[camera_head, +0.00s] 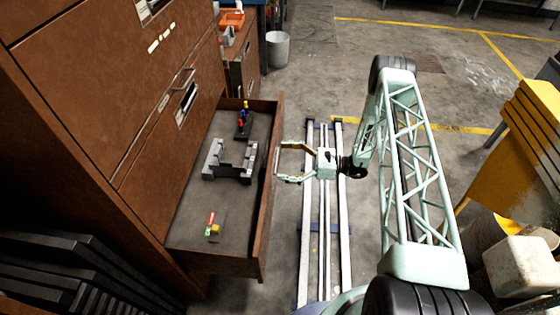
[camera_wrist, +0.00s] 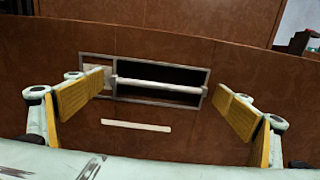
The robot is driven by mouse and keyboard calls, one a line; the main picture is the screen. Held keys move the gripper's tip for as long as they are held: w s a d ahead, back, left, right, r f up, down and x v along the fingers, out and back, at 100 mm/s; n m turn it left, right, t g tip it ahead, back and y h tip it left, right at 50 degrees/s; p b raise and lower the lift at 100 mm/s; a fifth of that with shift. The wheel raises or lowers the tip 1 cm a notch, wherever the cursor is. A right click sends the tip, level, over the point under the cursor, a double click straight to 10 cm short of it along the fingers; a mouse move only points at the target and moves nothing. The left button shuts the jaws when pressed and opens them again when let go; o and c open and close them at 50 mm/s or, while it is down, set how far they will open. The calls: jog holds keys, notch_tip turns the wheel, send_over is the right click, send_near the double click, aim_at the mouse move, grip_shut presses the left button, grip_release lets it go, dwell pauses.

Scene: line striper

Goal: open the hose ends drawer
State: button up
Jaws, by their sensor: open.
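A brown drawer (camera_head: 262,205) stands pulled out of the cabinet in the head view. Inside lie a dark grey clamp-like part, a small black stand with coloured pieces and a small red, green and yellow item. My gripper (camera_head: 283,163) is open in front of the drawer's outer face. In the wrist view the drawer front (camera_wrist: 215,140) fills most of the picture, with a pale bar handle (camera_wrist: 160,86) in a framed recess. My open fingers (camera_wrist: 158,103) are on either side of the handle, apart from it. The label strip below the handle is unreadable.
The brown cabinet (camera_head: 110,90) with closed drawers rises at the left. My rail lies on the floor in front of the drawer. A grey bin (camera_head: 278,50) stands behind, and yellow equipment (camera_head: 520,150) is at the right. Dark stacked panels (camera_head: 70,275) lie at lower left.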

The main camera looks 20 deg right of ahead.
jog(key=v, duration=1.1)
jog(key=shift+s+d, duration=0.15)
jog(key=shift+d, duration=0.25)
dwell(0.4)
jog(key=s+a+r+n+g+h, duration=0.2)
jog(key=s+a+r+n+g, duration=0.15)
jog(key=r, duration=0.95)
jog(key=s+a+r+n+g+h, duration=0.25)
jog(key=a+r+n, duration=0.2)
jog(key=r, duration=0.85)
jog(key=s+a+r+n+g+h, duration=0.1)
jog(key=s+a+r+n+g, duration=0.3)
jog(key=r, duration=0.9)
jog(key=s+a+r+n+t+h, duration=0.1)
jog(key=s+a+r+n+h, duration=0.15)
jog(key=s+r, duration=0.4)
jog(key=s+a+r+n+h, duration=0.2)
jog(key=s+r+h, duration=0.1)
jog(key=s+r, duration=0.4)
jog(key=s+d+r+n+t+h, duration=0.1)
jog(key=s+r, duration=0.4)
jog(key=s, duration=0.5)
jog(key=s+d+r+n+t+h, duration=0.1)
jog(key=s+r+n+t+h, duration=0.3)
jog(key=s, duration=0.7)
jog(key=shift+s+d+r+n+t+h, duration=0.3)
jog(key=shift+r+n+t, duration=0.25)
jog(key=shift+r, duration=0.2)
